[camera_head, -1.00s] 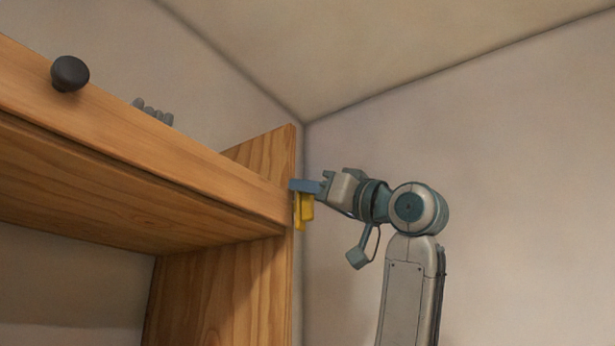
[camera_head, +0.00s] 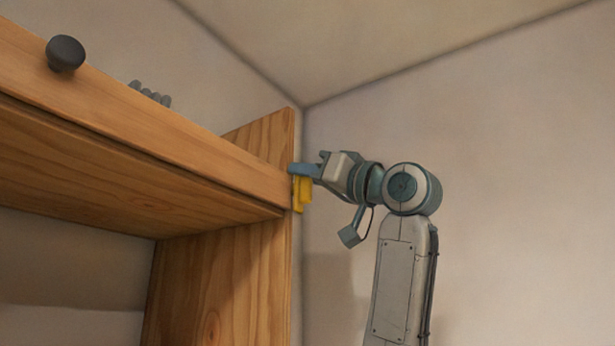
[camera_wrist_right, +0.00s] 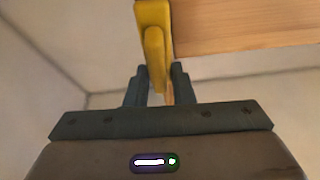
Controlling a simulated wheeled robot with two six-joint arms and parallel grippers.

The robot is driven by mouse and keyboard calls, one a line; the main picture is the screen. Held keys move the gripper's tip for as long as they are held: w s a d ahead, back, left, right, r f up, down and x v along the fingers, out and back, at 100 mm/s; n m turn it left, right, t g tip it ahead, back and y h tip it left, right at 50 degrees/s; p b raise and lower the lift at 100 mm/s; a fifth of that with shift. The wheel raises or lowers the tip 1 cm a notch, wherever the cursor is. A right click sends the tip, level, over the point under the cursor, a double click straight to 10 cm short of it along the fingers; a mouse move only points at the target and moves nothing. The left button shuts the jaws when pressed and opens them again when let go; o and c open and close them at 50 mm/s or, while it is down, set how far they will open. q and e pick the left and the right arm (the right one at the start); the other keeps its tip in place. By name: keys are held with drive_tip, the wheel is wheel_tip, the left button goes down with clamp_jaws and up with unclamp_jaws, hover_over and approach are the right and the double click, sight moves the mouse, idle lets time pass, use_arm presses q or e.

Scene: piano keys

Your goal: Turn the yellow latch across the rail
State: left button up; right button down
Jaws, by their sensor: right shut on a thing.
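The yellow latch (camera_head: 302,193) hangs down at the right end of the wooden rail (camera_head: 190,145), beside the upright side panel. In the right wrist view the latch (camera_wrist_right: 153,38) is a long yellow bar running down between my fingers, with the rail (camera_wrist_right: 250,28) to its right. My right gripper (camera_head: 295,169) reaches in from the right at the latch's upper part. In the right wrist view this gripper (camera_wrist_right: 158,78) is shut on the latch, one finger on each side. My left gripper is not in view.
A dark round knob (camera_head: 65,54) sticks out of the rail at the left. Several grey rounded things (camera_head: 150,94) show above the rail. The upright wooden panel (camera_head: 225,290) stands below the rail's right end. Open space lies to the right, before a plain wall.

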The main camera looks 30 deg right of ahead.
drive_tip(key=shift+w+d+f+m+g+h+b, duration=0.15)
drive_tip(key=shift+d+f+m+g+h+b, duration=0.3)
drive_tip(key=shift+m+h+b, duration=2.1)
drive_tip(key=shift+w+d+f+m+g+h+b, duration=0.15)
drive_tip(key=shift+f+m+g+b, duration=0.6)
drive_tip(key=shift+m, duration=3.75)
drive_tip(key=shift+w+d+f+m+g+h+b, duration=0.15)
drive_tip(key=shift+d+m+g+h+b, duration=0.2)
drive_tip(key=shift+m+h+b, duration=2.25)
drive_tip(key=m+y+p, duration=0.1)
drive_tip(key=m+y, duration=0.1)
drive_tip(key=shift+d+r+y, duration=0.1)
drive_tip(key=shift+y, duration=0.2)
drive_tip(key=c, duration=1.5)
unclamp_jaws()
drive_tip(key=shift+o, duration=0.2)
